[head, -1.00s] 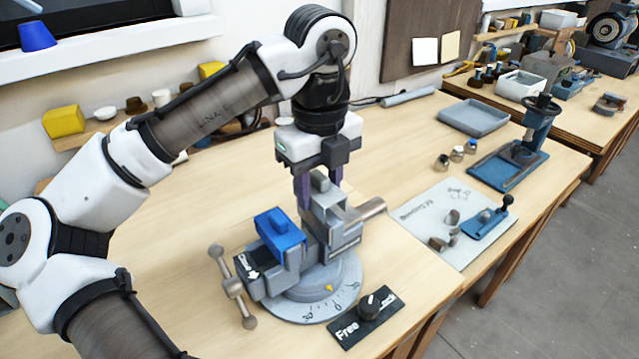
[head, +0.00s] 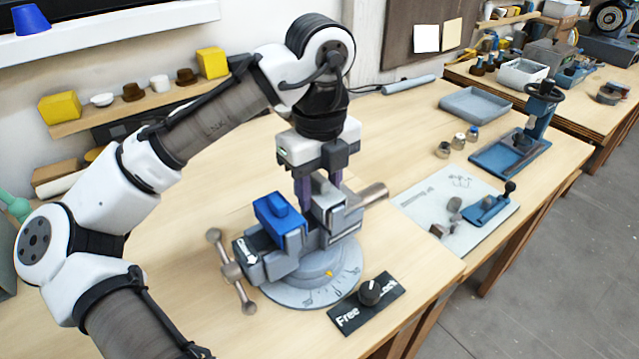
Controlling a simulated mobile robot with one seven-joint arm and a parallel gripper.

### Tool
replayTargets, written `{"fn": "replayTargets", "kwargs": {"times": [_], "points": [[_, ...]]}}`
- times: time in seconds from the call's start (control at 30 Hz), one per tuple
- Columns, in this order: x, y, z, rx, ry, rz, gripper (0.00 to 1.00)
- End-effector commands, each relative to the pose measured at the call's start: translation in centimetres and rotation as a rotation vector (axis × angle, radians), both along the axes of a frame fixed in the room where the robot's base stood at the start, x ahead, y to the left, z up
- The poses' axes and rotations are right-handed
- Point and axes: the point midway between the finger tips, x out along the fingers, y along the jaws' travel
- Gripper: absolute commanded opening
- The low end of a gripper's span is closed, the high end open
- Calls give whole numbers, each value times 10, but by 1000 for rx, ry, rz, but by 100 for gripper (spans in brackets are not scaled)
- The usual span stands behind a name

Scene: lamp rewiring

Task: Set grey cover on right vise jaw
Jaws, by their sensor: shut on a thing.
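The vise (head: 310,275) stands on a round grey dial base on the bench. A blue cover (head: 279,221) sits on its left jaw. The grey cover (head: 326,198) is at the right jaw (head: 345,222), between the fingers of my gripper (head: 319,192). My gripper points straight down and is shut on the cover's raised top part. The cover looks level and appears to be down on the jaw, but I cannot tell whether it is fully seated. The fingers partly hide it.
A black panel with a knob (head: 370,291), lettered "Free", lies in front of the vise. A pale mat (head: 430,205) with small parts and a blue tool is to the right. A grey tray (head: 475,108) and blue press (head: 520,145) stand behind. Bench left of the vise is clear.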

Motion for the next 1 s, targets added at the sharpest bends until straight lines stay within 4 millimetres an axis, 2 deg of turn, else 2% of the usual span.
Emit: {"fn": "replayTargets", "kwargs": {"times": [0.8, 0.83, 1.0], "points": [[0, 0, -6, 0, 0, 0, 16], [0, 0, -6, 0, 0, 0, 41], [0, 0, -6, 0, 0, 0, 63]]}}
